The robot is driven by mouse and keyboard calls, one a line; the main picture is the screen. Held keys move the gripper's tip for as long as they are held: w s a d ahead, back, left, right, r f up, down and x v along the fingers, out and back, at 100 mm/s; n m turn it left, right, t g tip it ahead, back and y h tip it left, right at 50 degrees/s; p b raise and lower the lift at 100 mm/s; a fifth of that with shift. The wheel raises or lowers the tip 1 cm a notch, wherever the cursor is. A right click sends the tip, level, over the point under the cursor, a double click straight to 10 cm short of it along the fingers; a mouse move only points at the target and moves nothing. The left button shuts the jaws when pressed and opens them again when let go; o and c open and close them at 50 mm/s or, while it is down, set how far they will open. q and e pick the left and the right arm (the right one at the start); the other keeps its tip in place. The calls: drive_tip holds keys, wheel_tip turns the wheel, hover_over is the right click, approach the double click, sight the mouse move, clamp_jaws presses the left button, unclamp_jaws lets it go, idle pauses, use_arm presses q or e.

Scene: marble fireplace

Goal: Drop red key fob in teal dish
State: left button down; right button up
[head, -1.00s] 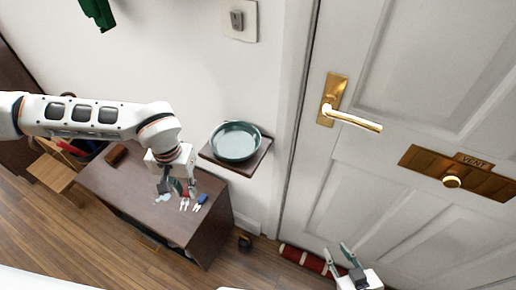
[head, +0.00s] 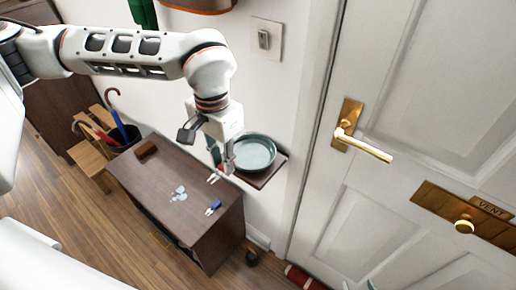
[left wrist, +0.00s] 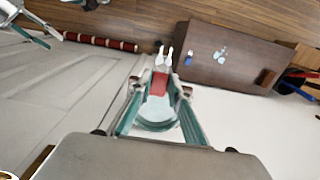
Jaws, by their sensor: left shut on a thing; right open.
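The red key fob (left wrist: 160,84) is pinched between the fingertips of my left gripper (left wrist: 160,88), with its pale keys (left wrist: 165,58) hanging out past the tips. In the head view, my left gripper (head: 222,162) is just left of the teal dish (head: 256,153), and one finger overlaps the dish's left rim. The fob is mostly hidden there; its keys (head: 213,178) show. The dish sits on a small wall shelf (head: 268,178). In the left wrist view, the dish (left wrist: 157,117) shows between the fingers. My right gripper (left wrist: 38,30) is open and empty, away by the door.
A dark cabinet (head: 160,185) stands below left, holding a blue key fob (head: 215,204), silvery pieces (head: 179,193) and a brown block (head: 146,150). The door (head: 400,80) with its brass handle (head: 362,145) is at right. An umbrella stand (head: 122,135) is beyond the cabinet.

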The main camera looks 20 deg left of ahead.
use_arm(q)
hover_over(259, 157)
drive_tip(key=shift+s+a+f, duration=0.1)
drive_tip(key=shift+s+f, duration=0.05)
drive_tip(key=shift+f, duration=0.5)
drive_tip(key=shift+s+f, duration=0.1)
drive_tip(key=shift+f, duration=0.5)
wheel_tip(259, 157, down, 4)
drive_tip(key=shift+r, duration=0.25)
drive_tip(key=shift+w+f, duration=0.25)
drive_tip(key=shift+f, duration=0.2)
drive_tip(key=shift+f, duration=0.35)
drive_tip(key=c, duration=2.1)
unclamp_jaws()
drive_tip(key=shift+c, duration=0.2)
